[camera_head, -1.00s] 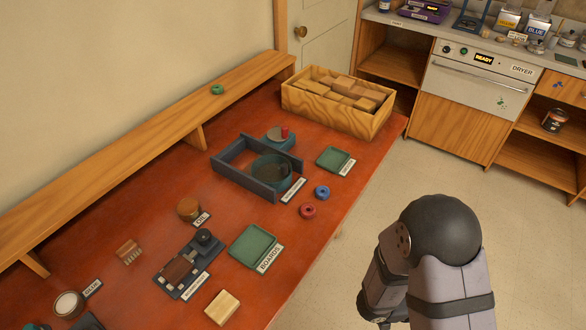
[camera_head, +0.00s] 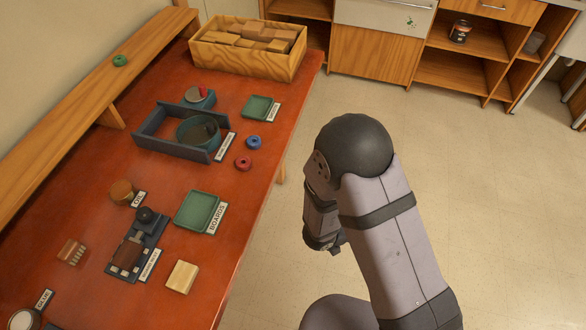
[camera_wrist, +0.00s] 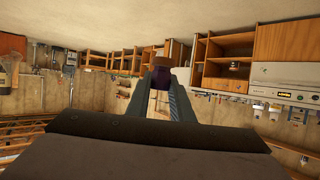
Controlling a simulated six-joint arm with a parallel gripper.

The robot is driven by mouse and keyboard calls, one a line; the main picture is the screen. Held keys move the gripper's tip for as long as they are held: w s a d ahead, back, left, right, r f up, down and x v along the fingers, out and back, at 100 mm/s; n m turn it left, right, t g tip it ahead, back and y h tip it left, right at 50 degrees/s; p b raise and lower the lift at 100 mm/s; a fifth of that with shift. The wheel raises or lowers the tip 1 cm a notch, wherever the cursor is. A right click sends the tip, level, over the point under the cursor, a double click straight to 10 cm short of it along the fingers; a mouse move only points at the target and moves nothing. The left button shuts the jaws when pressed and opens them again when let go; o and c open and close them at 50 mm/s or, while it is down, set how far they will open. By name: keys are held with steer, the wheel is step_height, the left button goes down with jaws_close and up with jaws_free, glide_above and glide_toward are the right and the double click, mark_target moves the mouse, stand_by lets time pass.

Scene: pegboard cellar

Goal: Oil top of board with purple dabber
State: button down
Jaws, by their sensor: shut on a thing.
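In the wrist view my gripper (camera_wrist: 161,86) is shut on the purple dabber (camera_wrist: 160,81), which has a brown end and sits between the fingertips. In the head view my arm hides the gripper and the dabber. A pale wooden block (camera_head: 182,277) lies on the red table, in front of the green tray labelled BOARDS (camera_head: 196,211). A brown piece (camera_head: 126,257) sits in a dark fixture (camera_head: 152,235) left of it. I cannot tell which of the two is the board. A round brown pot (camera_head: 121,192) stands by the OIL label.
A wooden crate of blocks (camera_head: 205,57) stands at the table's far end. A blue frame (camera_head: 150,143) with a round green dish (camera_head: 187,131), a second green tray (camera_head: 257,107), and red (camera_head: 243,163) and blue (camera_head: 254,142) rings are nearer. A raised shelf (camera_head: 60,135) runs along the left. Floor lies open right of the table.

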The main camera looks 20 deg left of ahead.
steer(key=s+a+r+n+t+y+p, duration=0.25)
steer(key=a+r+p, duration=0.2)
steer(key=a, duration=0.55)
steer(key=s+a+r+n+t+y+p, duration=0.25)
steer(key=a+r+n+y, duration=0.2)
steer(key=a, duration=0.55)
step_height(320, 180, up, 10)
steer(key=n+g+y+p, duration=0.5)
steer(key=n+g+y, duration=0.7)
steer(key=n+y, duration=0.65)
glide_above(129, 247)
steer(key=s, duration=0.5)
steer(key=n+h, duration=0.1)
steer(key=h, duration=0.1)
steer(key=shift+f+b, duration=2.6)
steer(key=shift+f, duration=1.6)
steer(key=shift+w+d+f+p, duration=0.1)
steer(key=shift+w+p, duration=0.5)
steer(key=shift+w, duration=2.8)
steer(key=shift+p, duration=0.4)
steer(key=shift+s+f+b, duration=0.1)
steer(key=shift+s+b, duration=0.35)
steer(key=shift+s, duration=0.45)
steer(key=shift+s+b, duration=0.3)
steer(key=shift+s, duration=2.35)
step_height(129, 247, up, 8)
steer(key=p, duration=0.5)
steer(key=shift+w, duration=0.15)
